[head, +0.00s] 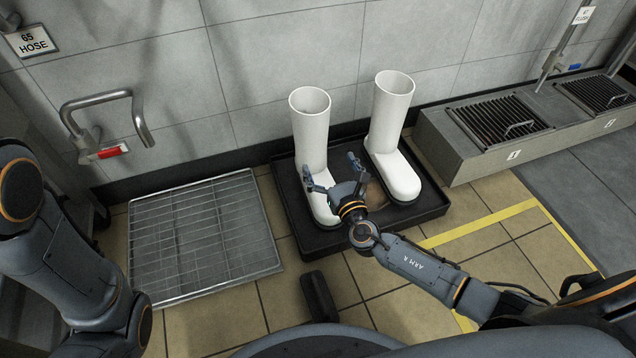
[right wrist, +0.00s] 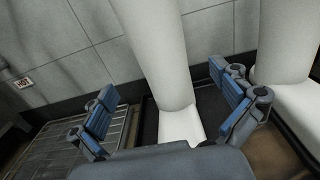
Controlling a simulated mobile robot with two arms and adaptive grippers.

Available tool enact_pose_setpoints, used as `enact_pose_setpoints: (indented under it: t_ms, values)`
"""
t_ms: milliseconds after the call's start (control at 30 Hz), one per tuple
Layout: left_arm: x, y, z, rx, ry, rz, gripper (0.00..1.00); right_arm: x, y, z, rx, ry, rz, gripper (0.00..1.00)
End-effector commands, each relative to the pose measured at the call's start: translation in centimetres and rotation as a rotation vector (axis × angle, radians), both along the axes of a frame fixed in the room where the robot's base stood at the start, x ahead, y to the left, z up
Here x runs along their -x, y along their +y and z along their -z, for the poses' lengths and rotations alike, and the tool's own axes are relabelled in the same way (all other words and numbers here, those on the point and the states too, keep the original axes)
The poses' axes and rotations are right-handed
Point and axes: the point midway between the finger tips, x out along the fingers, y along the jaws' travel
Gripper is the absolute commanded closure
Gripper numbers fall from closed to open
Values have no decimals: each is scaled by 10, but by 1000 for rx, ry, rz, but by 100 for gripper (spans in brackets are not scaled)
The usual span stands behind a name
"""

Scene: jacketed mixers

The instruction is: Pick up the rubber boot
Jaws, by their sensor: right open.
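Two white rubber boots stand upright in a black tray (head: 433,207) against the wall. The left boot (head: 311,130) is nearest my right gripper, and the right boot (head: 390,115) stands beside it. My right gripper (head: 331,171) is open in front of the left boot, at about the height of its lower shaft. In the right wrist view the left boot (right wrist: 158,50) rises between the two open fingers, and the right boot (right wrist: 285,45) is beyond the right-hand finger. I cannot tell whether a finger touches the boot. My left gripper is not in view; only my left arm shows.
A metal floor grate (head: 205,235) lies left of the tray. A wall-mounted bent pipe with a red-marked handle (head: 110,151) is above it. A grey step with grilles (head: 495,122) stands at the right. Yellow tape (head: 480,223) crosses the tiled floor.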

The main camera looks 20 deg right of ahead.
Motion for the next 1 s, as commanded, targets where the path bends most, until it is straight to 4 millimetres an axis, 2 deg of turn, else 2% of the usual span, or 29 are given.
enact_pose_setpoints:
  t_ms: [100,333,600,900,967,1000]
  values:
    - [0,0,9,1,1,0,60,-18,1,2,-2,-1,1,0]
    - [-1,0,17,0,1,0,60,-34,2,1,-4,0,1,0]
    - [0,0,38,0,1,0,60,-72,5,-1,-2,0,0,0]
    - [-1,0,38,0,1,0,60,-77,5,-3,-3,2,-1,0]
    - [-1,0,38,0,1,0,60,-77,5,-3,-3,2,-1,10]
    - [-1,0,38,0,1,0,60,-77,5,-3,-3,2,-1,18]
